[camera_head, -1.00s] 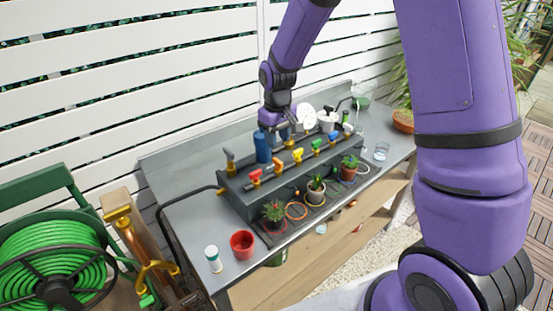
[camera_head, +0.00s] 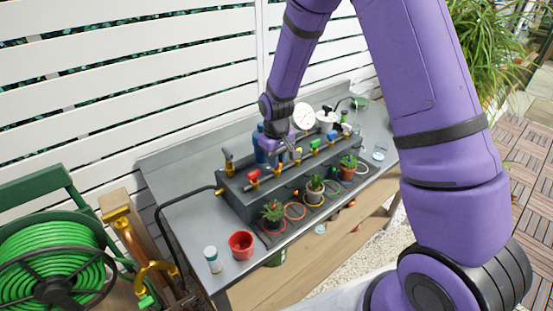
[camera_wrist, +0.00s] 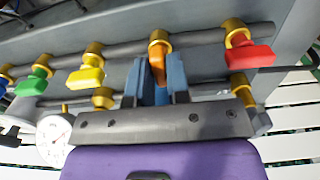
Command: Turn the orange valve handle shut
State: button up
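The orange valve handle (camera_wrist: 158,68) hangs from a brass fitting on the grey pipe in the wrist view, pointing across the pipe. My gripper (camera_wrist: 156,72) is open, with its two blue-grey fingers on either side of the orange handle. A gap shows between the fingers and the handle. In the head view my gripper (camera_head: 290,156) is low over the valve row, and the orange handle (camera_head: 278,167) is small beside it.
A red handle (camera_wrist: 250,57) is on one side of the orange one, a yellow handle (camera_wrist: 86,78) and green handle (camera_wrist: 31,86) on the other. A dial gauge (camera_wrist: 54,138) is close by. Potted plants (camera_head: 272,211) and a red cup (camera_head: 241,245) stand in front.

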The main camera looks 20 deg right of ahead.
grip_shut()
jog(key=shift+m, duration=0.4)
jog(key=m, duration=0.3)
jog(key=shift+m, duration=0.3)
jog(key=m, duration=0.4)
jog(key=shift+m, duration=0.3)
jog(key=m, duration=0.4)
jog(key=shift+m, duration=2.4)
